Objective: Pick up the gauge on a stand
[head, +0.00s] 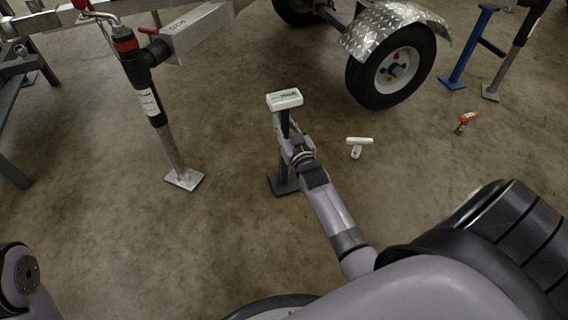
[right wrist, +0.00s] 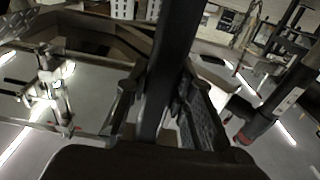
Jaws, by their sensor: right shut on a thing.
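The gauge on a stand (head: 285,99) is in the middle of the head view. It has a white box-shaped head with dark lettering, a dark post and a dark square base on the floor. It looks upright. My right gripper (head: 284,132) is shut on the post just below the head. In the right wrist view the dark post (right wrist: 174,62) runs between the two fingers of the gripper (right wrist: 165,112). Part of the post is hidden behind my right gripper and arm. My left gripper is out of view.
A trailer wheel (head: 392,68) under a checker-plate mudguard stands behind right. A trailer jack leg (head: 160,120) with a foot plate stands to the left. A white T-shaped item (head: 358,144) and a red-handled tool (head: 466,121) lie to the right. The floor front left is clear.

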